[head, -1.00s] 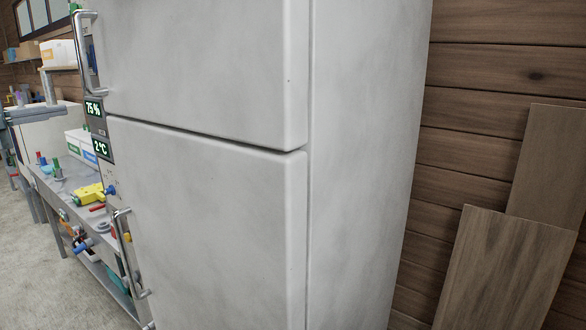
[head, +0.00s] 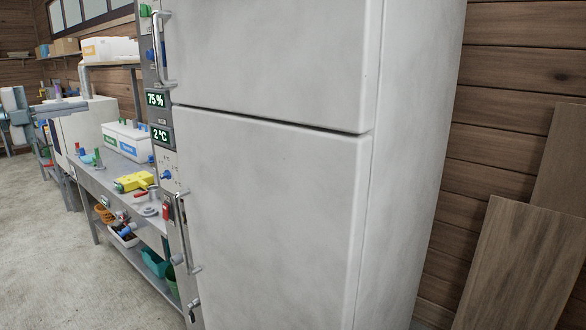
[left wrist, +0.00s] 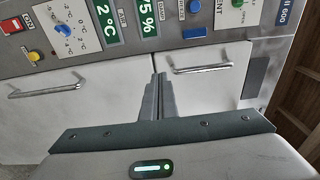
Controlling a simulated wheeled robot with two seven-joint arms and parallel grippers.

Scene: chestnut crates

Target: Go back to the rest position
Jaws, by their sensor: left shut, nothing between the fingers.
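My left gripper (head: 72,107) shows at the left edge of the head view, in front of the workbench area. It is shut and empty. In the left wrist view its closed fingers (left wrist: 157,98) point toward the front of the tall white cabinet (left wrist: 95,105), with nothing between them. A gap to the cabinet cannot be judged there. My right gripper is in neither view.
The tall white cabinet (head: 270,200) with metal handles and a control panel (head: 160,135) fills the middle. A metal workbench (head: 120,190) with a yellow tool (head: 134,181) stands left. Wooden boards (head: 520,265) lean at right. Grey floor (head: 50,260) is open at left.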

